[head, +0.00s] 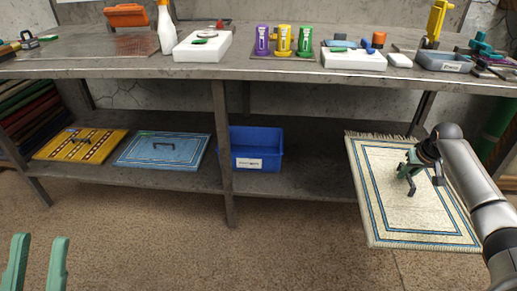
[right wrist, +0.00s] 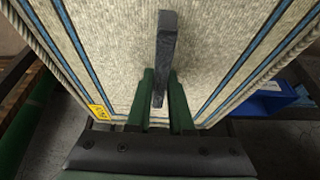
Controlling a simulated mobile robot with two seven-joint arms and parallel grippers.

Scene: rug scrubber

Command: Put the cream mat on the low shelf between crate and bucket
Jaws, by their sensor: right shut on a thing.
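The cream mat (head: 385,215) with blue border stripes and a fringe is held at the right of the head view, in front of the shelf's right end. My right gripper (head: 408,178) is shut on the mat's dark handle, which also shows in the right wrist view (right wrist: 166,60). The low shelf (head: 300,180) runs under the bench. A blue crate (head: 257,150) with a white label stands on it, right of the middle leg. I cannot make out a bucket; the mat covers the shelf's right part. My left gripper (head: 38,262) is open and empty at the lower left.
A yellow mat (head: 80,146) and a blue mat (head: 162,149) lie on the shelf's left half. The middle leg (head: 222,150) divides the shelf front. Bare shelf shows between crate and cream mat. The bench top (head: 270,68) above carries bottles, trays and tools.

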